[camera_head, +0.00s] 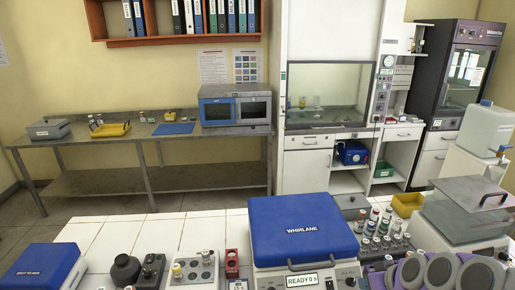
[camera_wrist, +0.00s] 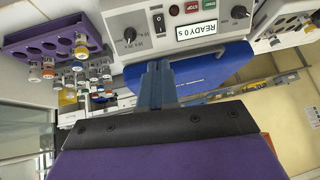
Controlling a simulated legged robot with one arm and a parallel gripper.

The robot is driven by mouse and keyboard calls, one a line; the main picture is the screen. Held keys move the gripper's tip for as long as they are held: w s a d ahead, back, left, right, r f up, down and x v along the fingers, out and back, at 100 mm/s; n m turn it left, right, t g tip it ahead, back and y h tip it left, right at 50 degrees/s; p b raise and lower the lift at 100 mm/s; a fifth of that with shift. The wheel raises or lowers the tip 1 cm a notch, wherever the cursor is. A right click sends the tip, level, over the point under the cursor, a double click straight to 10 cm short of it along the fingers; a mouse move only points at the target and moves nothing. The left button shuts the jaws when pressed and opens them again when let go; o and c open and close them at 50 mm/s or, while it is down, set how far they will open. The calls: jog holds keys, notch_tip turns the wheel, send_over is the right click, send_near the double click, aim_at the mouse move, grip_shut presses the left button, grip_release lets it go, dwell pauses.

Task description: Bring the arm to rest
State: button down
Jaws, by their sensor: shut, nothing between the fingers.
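My gripper (camera_wrist: 157,68) shows in the wrist view as two blue fingers close together, with nothing between them. Behind them is the front of the centrifuge (camera_wrist: 175,30), which appears upside down with its panel reading READY 0 s. The fingers look apart from it, though the exact gap is hard to tell. In the head view, my folded purple and grey arm (camera_head: 440,271) is at the bottom right corner. I cannot make out the fingers there.
The centrifuge's blue lid (camera_head: 303,228) is closed on the white-tiled bench (camera_head: 140,236). Capped vials (camera_head: 384,228) stand right of it, near a yellow tray (camera_head: 407,203) and a clear-lidded bath (camera_head: 465,210).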

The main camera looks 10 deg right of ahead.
jog(key=s+a+r+n+g, duration=0.15)
jog(key=s+a, duration=0.25)
jog(key=a, duration=0.4)
jog(key=s+a+m+g, duration=0.1)
jog(key=s+a+g, duration=0.2)
jog(key=s+a, duration=0.3)
jog(key=s+a+r+g+h, duration=0.1)
jog(key=s+a+g, duration=0.1)
jog(key=s, duration=0.5)
jog(key=s+a+r+m+g, duration=0.1)
jog(key=s+a+g, duration=0.1)
jog(key=s+a, duration=0.2)
jog(key=shift+s+r+h, duration=0.3)
jog(key=shift+s+h, duration=0.1)
jog(key=shift+s, duration=0.95)
jog(key=shift+d, duration=0.3)
jog(key=shift+a, duration=0.15)
